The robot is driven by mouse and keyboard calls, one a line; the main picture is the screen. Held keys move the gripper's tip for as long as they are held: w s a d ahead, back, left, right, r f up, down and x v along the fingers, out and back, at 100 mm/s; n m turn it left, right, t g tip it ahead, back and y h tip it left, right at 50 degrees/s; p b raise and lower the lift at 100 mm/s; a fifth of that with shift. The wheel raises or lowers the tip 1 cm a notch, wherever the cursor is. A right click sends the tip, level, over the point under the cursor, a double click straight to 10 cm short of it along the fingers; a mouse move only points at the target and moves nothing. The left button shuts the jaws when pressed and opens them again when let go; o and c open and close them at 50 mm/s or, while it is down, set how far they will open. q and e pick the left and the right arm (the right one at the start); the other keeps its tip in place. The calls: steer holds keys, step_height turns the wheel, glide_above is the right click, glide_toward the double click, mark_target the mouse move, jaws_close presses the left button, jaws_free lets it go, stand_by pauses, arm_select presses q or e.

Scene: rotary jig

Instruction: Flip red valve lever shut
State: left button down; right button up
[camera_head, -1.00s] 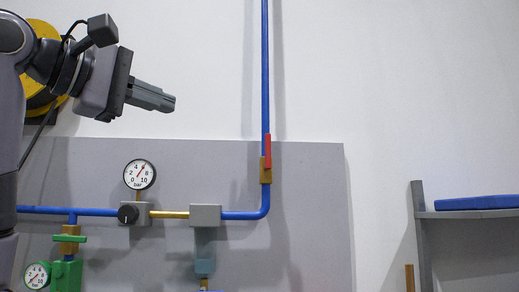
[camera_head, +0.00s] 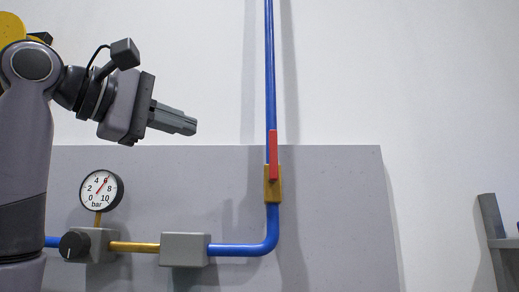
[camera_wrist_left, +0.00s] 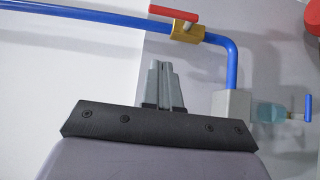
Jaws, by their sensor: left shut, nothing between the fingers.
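The red valve lever (camera_head: 273,155) stands upright, in line with the vertical blue pipe (camera_head: 270,70), above its brass valve body (camera_head: 273,190). In the left wrist view the red lever (camera_wrist_left: 174,12) lies along the pipe, beside the brass body (camera_wrist_left: 188,33). My left gripper (camera_head: 192,125) is shut and empty, left of the lever and a little higher than its middle, with a clear gap between them. Its closed fingers (camera_wrist_left: 161,66) also show in the left wrist view, apart from the valve. My right gripper is not in view.
A pressure gauge (camera_head: 102,190), black knob (camera_head: 74,245) and grey box (camera_head: 185,250) sit on the lower line at left. A grey panel (camera_head: 335,220) backs the pipes. A grey shelf (camera_head: 492,225) stands at far right. The space between gripper and lever is clear.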

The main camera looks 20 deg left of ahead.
arm_select(q)
steer(key=shift+w, duration=0.1)
stand_by(0.3)
steer(key=p, duration=0.4)
glide_toward(273, 154)
steer(key=w+a+r, duration=0.2)
steer(key=w+r, duration=0.1)
steer(key=w, duration=0.2)
steer(key=d, duration=0.1)
steer(key=w+d, duration=0.1)
steer(key=d, duration=0.1)
steer(key=shift+w+d+f+p, duration=0.15)
steer(key=shift+d+f+p, duration=0.15)
steer(key=shift+d+f, duration=0.1)
